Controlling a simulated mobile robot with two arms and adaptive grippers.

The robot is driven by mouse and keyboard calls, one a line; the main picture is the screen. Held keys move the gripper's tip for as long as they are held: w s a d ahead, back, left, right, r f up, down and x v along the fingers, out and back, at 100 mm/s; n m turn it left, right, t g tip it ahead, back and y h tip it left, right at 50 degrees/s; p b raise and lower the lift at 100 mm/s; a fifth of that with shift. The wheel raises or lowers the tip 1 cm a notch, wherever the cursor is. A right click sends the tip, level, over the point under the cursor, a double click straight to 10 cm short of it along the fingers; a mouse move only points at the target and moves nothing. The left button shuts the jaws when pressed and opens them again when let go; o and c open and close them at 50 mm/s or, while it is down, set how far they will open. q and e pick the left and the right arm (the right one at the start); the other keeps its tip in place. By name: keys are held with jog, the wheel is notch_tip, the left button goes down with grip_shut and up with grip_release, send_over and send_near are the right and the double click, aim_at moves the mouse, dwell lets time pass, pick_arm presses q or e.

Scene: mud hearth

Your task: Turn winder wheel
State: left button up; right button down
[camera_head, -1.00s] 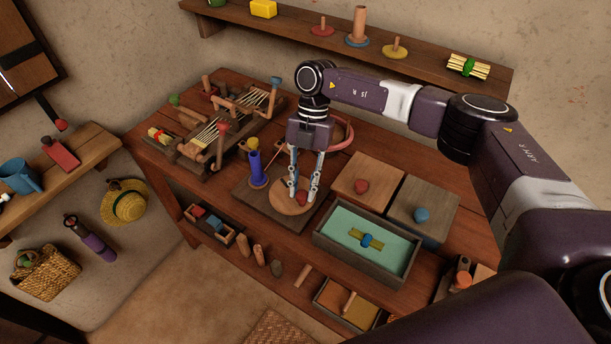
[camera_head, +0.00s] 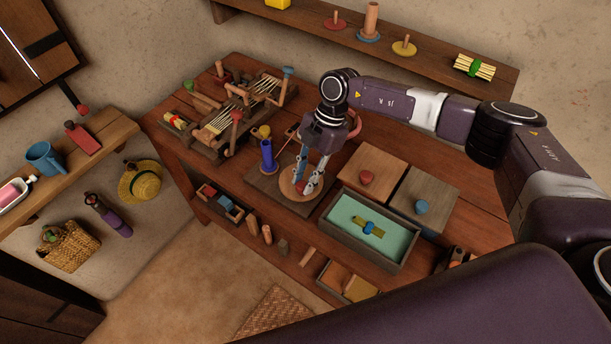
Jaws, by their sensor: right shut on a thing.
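The winder stands on a dark wooden base (camera_head: 262,192) on the workbench. Its round, pale wooden wheel (camera_head: 286,184) lies flat, with a small red knob (camera_head: 302,188) on top. A blue spool (camera_head: 267,154) stands upright beside the wheel, with a yellow ball near its top. My right gripper (camera_head: 305,187) reaches down from above with its fingers tilted and is shut on the red knob. The fingers hide part of the knob and wheel. My left gripper is not in view.
A small loom (camera_head: 228,117) stands at the back left of the bench. Right of the winder are two lidded boxes (camera_head: 374,170) with red and blue knobs, and a green-lined tray (camera_head: 345,213). A wall shelf (camera_head: 440,68) runs behind my right arm.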

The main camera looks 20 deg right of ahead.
jog(key=c, duration=1.7)
grip_release()
jog(key=shift+o, duration=0.2)
jog(key=v, duration=1.2)
